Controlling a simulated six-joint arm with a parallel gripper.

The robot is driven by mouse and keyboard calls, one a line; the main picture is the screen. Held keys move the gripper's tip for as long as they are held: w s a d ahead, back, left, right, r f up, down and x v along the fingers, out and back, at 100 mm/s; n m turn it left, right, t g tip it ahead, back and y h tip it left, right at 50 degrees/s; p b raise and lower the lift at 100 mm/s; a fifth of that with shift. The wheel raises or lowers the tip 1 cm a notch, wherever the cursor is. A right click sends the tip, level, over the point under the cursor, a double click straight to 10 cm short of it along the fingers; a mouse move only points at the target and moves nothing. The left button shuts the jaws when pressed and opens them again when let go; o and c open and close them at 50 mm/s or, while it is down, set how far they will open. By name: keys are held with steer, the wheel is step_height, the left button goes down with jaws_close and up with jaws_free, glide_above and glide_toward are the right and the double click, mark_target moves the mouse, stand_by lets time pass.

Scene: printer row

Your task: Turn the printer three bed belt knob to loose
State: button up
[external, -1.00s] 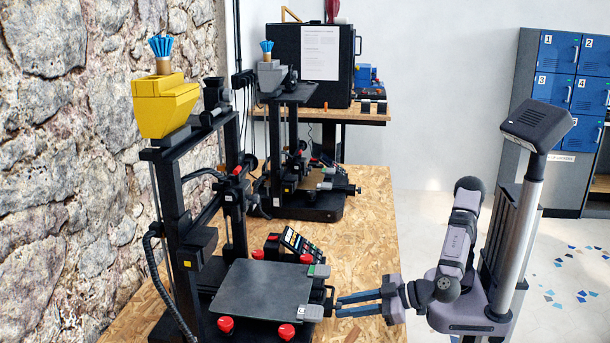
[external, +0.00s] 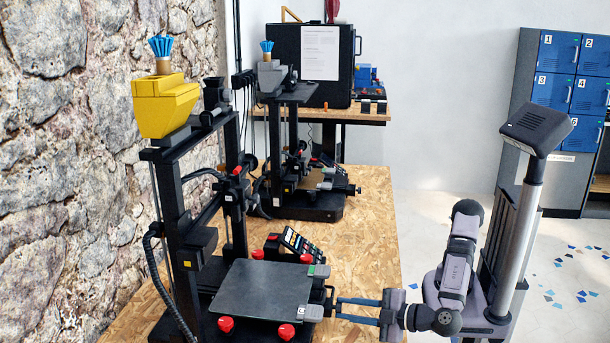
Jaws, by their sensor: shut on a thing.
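The nearest printer has a yellow top piece (external: 165,104) and a dark flat bed (external: 262,290). A small black knob (external: 329,300) sits at the right end of its bed, partly hidden by my fingertips. My gripper (external: 337,308) reaches in from the right with its two blue fingers around this knob and is shut on it. The knob's marking and exact turn angle are too small to read.
Red knobs (external: 286,331) stand at the bed's corners, close to my fingers. A control panel with a screen (external: 297,243) sits behind the bed. A second printer (external: 305,200) stands farther back.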

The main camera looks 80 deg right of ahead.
steer(key=shift+a+f+n+t+h+p, duration=0.1)
steer(key=shift+n+t+h+p, duration=0.25)
steer(key=shift+n, duration=0.55)
steer(key=shift+f+n+t+h+p, duration=0.1)
steer(key=shift+n+t+h+p, duration=0.2)
steer(key=shift+n, duration=0.6)
steer(key=o, duration=1.1)
steer(key=shift+c, duration=0.2)
steer(key=shift+v, duration=3.65)
